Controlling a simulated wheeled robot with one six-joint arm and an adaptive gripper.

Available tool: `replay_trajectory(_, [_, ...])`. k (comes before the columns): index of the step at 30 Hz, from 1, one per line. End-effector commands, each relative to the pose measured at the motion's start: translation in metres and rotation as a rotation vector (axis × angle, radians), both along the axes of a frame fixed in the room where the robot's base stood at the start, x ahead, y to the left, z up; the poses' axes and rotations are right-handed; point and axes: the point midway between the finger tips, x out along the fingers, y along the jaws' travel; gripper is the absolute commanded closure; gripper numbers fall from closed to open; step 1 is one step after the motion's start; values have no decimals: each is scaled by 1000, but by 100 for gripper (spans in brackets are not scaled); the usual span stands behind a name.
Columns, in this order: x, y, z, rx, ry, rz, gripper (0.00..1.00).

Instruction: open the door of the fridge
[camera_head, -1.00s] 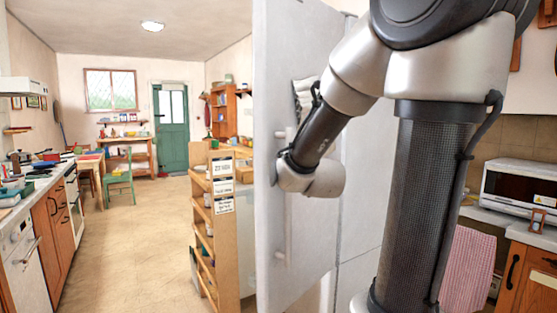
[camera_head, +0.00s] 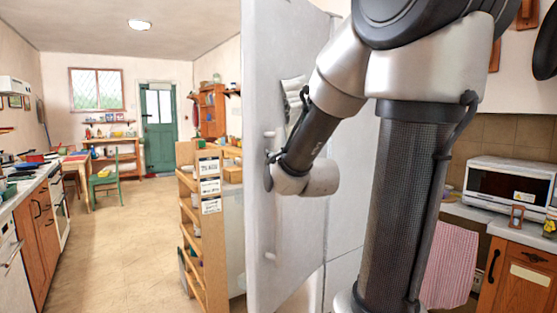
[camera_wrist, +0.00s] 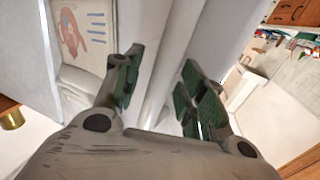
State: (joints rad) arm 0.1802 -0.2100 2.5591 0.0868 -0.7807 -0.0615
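The fridge door (camera_head: 290,225) is a tall, pale grey-white panel left of centre in the head view. It stands at an angle, swung outward, with its edge toward the left. A vertical bar handle sits on its face, with a lower mount (camera_head: 270,255) visible. My gripper (camera_head: 272,178) is at the middle of the handle and hides part of it.
A wooden shelf unit (camera_head: 202,220) with paper labels stands just left of the door. Open floor (camera_head: 125,235) lies farther left, beside the stove counter. A microwave (camera_head: 510,185) sits on a counter at right. Papers (camera_head: 292,90) hang on the door.

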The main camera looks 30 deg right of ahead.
Motion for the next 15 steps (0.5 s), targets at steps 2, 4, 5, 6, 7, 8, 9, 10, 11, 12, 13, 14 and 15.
replay_trajectory(2, [0, 0, 0, 0, 0, 0, 59])
replay_trajectory(4, [0, 0, 0, 0, 0, 0, 59])
replay_trajectory(5, [0, 0, 1, 0, 0, 0, 59])
replay_trajectory(6, [0, 0, 4, 0, -1, 0, 59])
replay_trajectory(7, [0, 0, 7, -1, -3, -1, 59])
replay_trajectory(8, [0, 0, 11, -1, -4, -1, 59])
replay_trajectory(9, [0, 0, 17, -2, -5, 0, 59])
replay_trajectory(10, [0, 0, 22, -2, -6, 0, 59])
replay_trajectory(11, [0, 0, 29, -2, -7, 0, 59])
replay_trajectory(12, [0, 0, 37, -2, -7, -1, 59])
replay_trajectory(13, [0, 0, 44, -1, -7, -1, 59])
replay_trajectory(14, [0, 0, 51, -1, -8, -1, 59])
replay_trajectory(15, [0, 0, 60, 0, -10, -1, 59])
